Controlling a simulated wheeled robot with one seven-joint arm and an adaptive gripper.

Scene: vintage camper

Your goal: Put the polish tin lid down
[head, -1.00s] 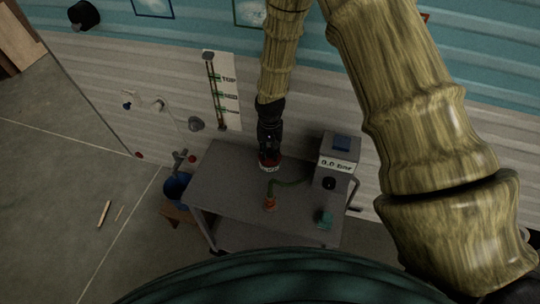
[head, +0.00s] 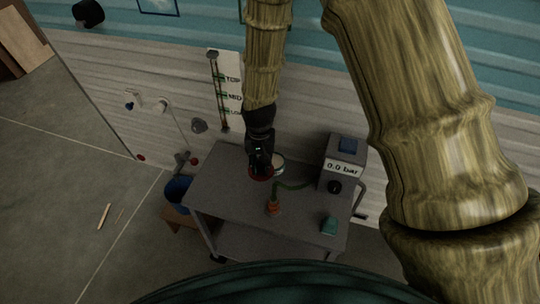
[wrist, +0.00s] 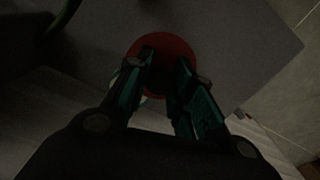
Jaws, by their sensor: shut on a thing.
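My gripper (head: 261,166) points down over the grey cart's top and is shut on the red polish tin lid (head: 259,175). In the wrist view the lid (wrist: 178,45) is a red disc between and beyond my two fingers (wrist: 164,72). The round, pale polish tin (head: 279,161) stands on the cart just right of and behind my gripper, partly hidden by it. A sliver of a pale round thing, likely the tin, shows left of my fingers in the wrist view (wrist: 119,84). I cannot tell whether the lid touches the cart top.
The grey cart (head: 222,183) has bare room at its left and front. A box reading "0.0 bar" (head: 344,165) stands at the right, with a green hose (head: 296,186) leading to an orange fitting (head: 273,207).

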